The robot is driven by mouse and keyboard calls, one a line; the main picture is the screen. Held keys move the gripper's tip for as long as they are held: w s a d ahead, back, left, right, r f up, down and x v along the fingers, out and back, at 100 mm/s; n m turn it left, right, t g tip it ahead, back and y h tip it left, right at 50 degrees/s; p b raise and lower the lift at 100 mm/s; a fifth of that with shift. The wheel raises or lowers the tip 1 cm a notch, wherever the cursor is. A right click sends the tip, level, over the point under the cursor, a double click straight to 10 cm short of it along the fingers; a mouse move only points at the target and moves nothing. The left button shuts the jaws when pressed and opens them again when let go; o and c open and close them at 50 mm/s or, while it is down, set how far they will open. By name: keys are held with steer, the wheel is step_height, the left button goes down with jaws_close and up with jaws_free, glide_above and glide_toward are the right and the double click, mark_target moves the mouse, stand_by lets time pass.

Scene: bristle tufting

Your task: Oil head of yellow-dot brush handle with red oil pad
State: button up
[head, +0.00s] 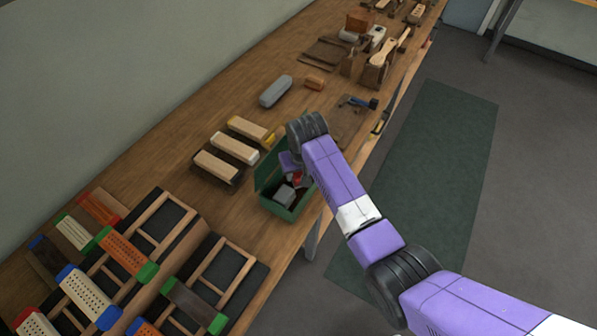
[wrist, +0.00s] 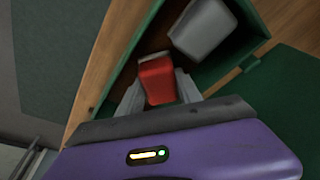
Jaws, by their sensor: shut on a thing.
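My gripper (wrist: 158,92) is shut on the red oil pad (wrist: 157,76), which sits between its two grey fingers. They are at the green box (wrist: 225,78); I cannot tell whether the pad still touches the box floor. In the head view the pad (head: 297,178) shows as a small red patch, partly hidden by my arm, within the green box (head: 291,216). A grey block (wrist: 202,28) lies in the box beside the pad. Wooden brush handles (head: 383,51) stand at the far end of the bench; no yellow dot can be made out on them.
The wooden bench (head: 190,135) runs away along the wall. Left of the box lie several bristle blocks (head: 234,148). Racks with coloured-end blocks (head: 121,251) fill the near end. A grey case (head: 275,91) and a hammer (head: 360,102) lie beyond the box.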

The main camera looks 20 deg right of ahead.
steer(key=shift+f, duration=0.6)
stand_by(1.6)
steer(key=shift+w+p+v, duration=0.2)
steer(key=shift+p+v, duration=0.45)
steer(key=shift+v, duration=0.2)
steer(key=shift+w+p+v, duration=0.2)
steer(key=shift+p+v, duration=0.5)
steer(key=shift+v, duration=0.15)
steer(key=shift+w+p+v, duration=0.2)
steer(key=shift+p+v, duration=0.45)
steer(key=shift+v, duration=0.15)
steer(key=shift+w+v, duration=0.25)
steer(key=shift+v, duration=0.85)
